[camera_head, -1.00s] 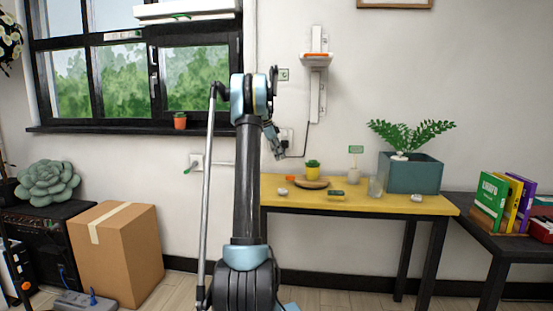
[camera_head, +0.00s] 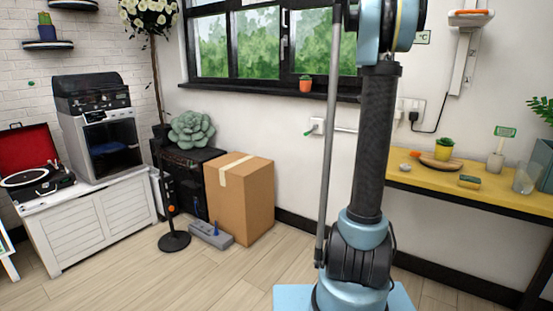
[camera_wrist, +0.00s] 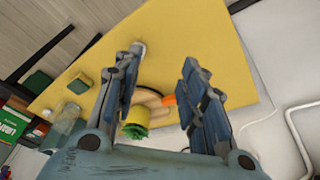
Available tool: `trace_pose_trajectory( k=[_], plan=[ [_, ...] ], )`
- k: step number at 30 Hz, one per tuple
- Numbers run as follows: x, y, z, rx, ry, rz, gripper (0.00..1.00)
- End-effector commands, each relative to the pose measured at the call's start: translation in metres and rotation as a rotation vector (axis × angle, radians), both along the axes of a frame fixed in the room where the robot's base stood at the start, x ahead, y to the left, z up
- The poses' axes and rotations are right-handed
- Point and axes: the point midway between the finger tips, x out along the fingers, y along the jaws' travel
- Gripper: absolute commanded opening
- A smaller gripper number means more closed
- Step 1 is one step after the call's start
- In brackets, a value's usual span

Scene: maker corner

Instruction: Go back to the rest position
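My gripper (camera_wrist: 162,58) shows in the wrist view with its two blue-grey fingers spread apart and nothing held between them. It is above the yellow table (camera_wrist: 205,40), where a wooden plate (camera_wrist: 150,97) and a small plant in a yellow pot (camera_wrist: 137,118) show between and behind the fingers. My arm stands upright right of centre in the head view and runs out of the top edge, so the gripper is out of that view.
In the head view, the yellow table (camera_head: 520,200) is at the right, with a plant, a sponge (camera_head: 469,182) and a glass (camera_head: 525,180). A cardboard box (camera_head: 245,195) and a white cabinet (camera_head: 95,225) stand at the left.

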Motion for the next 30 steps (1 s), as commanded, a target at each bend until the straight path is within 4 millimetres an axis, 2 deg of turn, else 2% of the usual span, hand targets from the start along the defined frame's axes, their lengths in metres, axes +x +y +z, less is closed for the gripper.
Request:
trace_pose_trajectory(
  k=[3, 14, 23, 30],
  plan=[
    [-0.028, 0.03, -0.002, 0.019, 0.005, 0.108, 0.38],
    [-0.116, 0.105, -0.023, 0.069, 0.021, 0.442, 0.38],
    [-0.191, 0.157, -0.059, 0.098, 0.027, 0.721, 0.38],
    [-0.25, 0.192, -0.1, 0.113, 0.028, 0.943, 0.38]
  ],
)
